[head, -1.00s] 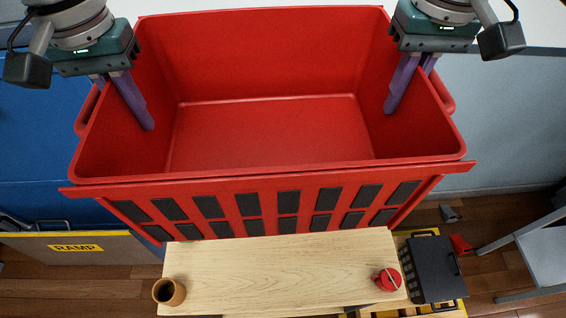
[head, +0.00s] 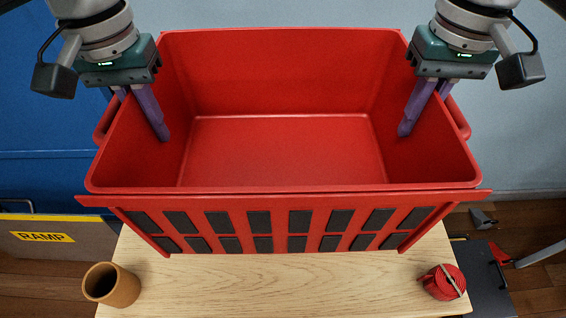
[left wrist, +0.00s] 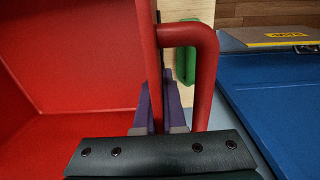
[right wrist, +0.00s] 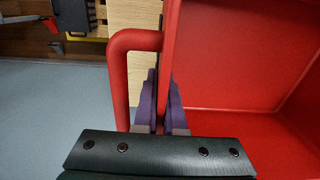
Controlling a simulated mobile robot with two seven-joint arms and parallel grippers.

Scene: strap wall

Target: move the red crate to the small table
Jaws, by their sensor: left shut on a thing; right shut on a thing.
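The red crate (head: 290,150) is open-topped and empty, with dark slots on its near side. My left gripper (head: 148,115) is shut on its left wall, one finger inside and one outside, beside the side handle (left wrist: 205,85). My right gripper (head: 420,112) is shut on the right wall the same way, beside the other handle (right wrist: 118,85). The crate looks level. The small table (head: 270,285) has a light wood top and shows below the crate's near side. The crate hides its far part; I cannot tell whether they touch.
A brown cup (head: 111,286) stands on the tabletop's left, and a red round object (head: 443,282) on its right. A green object (left wrist: 186,60) shows beyond the left handle. A RAMP board (head: 42,238) is at left, a dark box (head: 487,270) at right.

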